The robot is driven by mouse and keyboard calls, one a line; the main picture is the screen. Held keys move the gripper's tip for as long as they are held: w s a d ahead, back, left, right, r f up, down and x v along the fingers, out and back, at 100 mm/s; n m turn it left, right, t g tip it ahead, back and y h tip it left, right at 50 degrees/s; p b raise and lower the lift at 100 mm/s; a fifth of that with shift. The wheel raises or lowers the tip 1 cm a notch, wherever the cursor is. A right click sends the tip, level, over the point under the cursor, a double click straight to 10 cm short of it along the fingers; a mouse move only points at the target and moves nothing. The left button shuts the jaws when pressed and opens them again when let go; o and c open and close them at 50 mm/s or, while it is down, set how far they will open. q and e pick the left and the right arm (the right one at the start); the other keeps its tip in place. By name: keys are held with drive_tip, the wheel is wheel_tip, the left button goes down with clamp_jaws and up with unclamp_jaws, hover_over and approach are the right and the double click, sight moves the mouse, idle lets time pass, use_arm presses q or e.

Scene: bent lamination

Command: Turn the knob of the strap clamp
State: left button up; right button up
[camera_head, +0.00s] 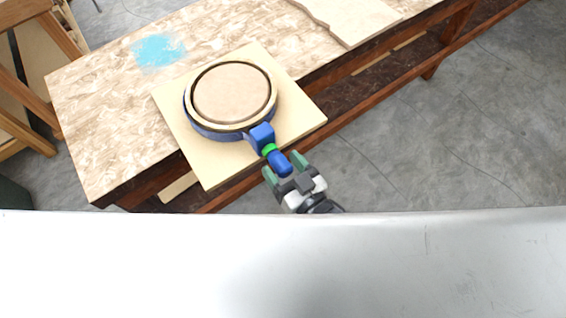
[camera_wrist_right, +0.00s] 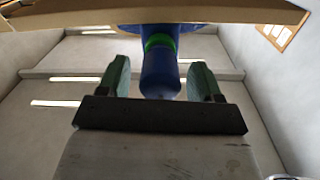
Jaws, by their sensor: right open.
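The strap clamp (camera_head: 216,133) is a blue band around a round wooden form (camera_head: 232,92) on a square pale board. Its blue block (camera_head: 261,136) sits at the near side of the ring. A green collar and the blue knob (camera_head: 281,164) stick out from it past the board's edge. My right gripper (camera_head: 285,165) is open, with its green fingertips on either side of the knob. In the right wrist view the knob (camera_wrist_right: 160,75) hangs between the two fingers (camera_wrist_right: 162,82), with a gap on each side. My left gripper is in neither view.
The square board (camera_head: 190,150) lies on a speckled workbench (camera_head: 110,90) and overhangs its front edge. A pale wooden sheet (camera_head: 350,15) lies at the back right of the bench. A large pale, smooth surface fills the bottom of the head view. Floor to the right is clear.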

drive_tip(key=shift+w, duration=0.1)
drive_tip(key=c, duration=0.9)
drive_tip(key=shift+r+m+p, duration=0.2)
drive_tip(key=shift+m+p, duration=0.5)
drive_tip(key=shift+m, duration=0.1)
drive_tip(key=shift+f+m+p, duration=0.1)
drive_tip(key=shift+m+p, duration=0.25)
drive_tip(key=shift+m, duration=0.85)
drive_tip(key=shift+f+m, duration=0.15)
drive_tip(key=shift+m, duration=0.25)
drive_tip(key=o, duration=0.9)
